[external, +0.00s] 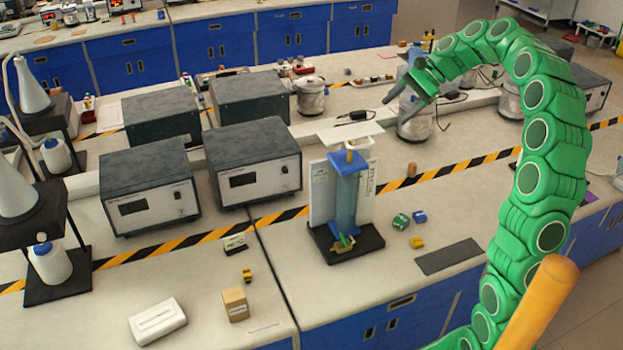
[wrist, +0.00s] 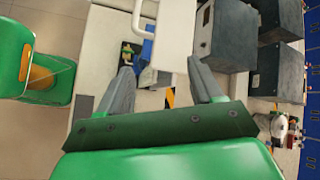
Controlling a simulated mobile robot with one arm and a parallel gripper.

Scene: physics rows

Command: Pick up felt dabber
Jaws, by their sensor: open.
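My gripper (external: 408,90) is raised above the bench at the right of the external view, with its grey fingers apart and nothing between them. In the wrist view my gripper (wrist: 160,72) is also open and empty. I cannot tell for sure which small item is the felt dabber. Candidates on the bench are a small brown cylinder (external: 412,169), a green block (external: 401,221), a blue piece (external: 420,216) and a yellow piece (external: 417,242). All lie below my gripper and apart from it.
A blue and white stand (external: 345,200) on a black base rises left of the small items; its white top shows in the wrist view (wrist: 168,35). Grey instrument boxes (external: 254,160) fill the left. A dark flat pad (external: 449,256) lies near the front edge, with clear bench around it.

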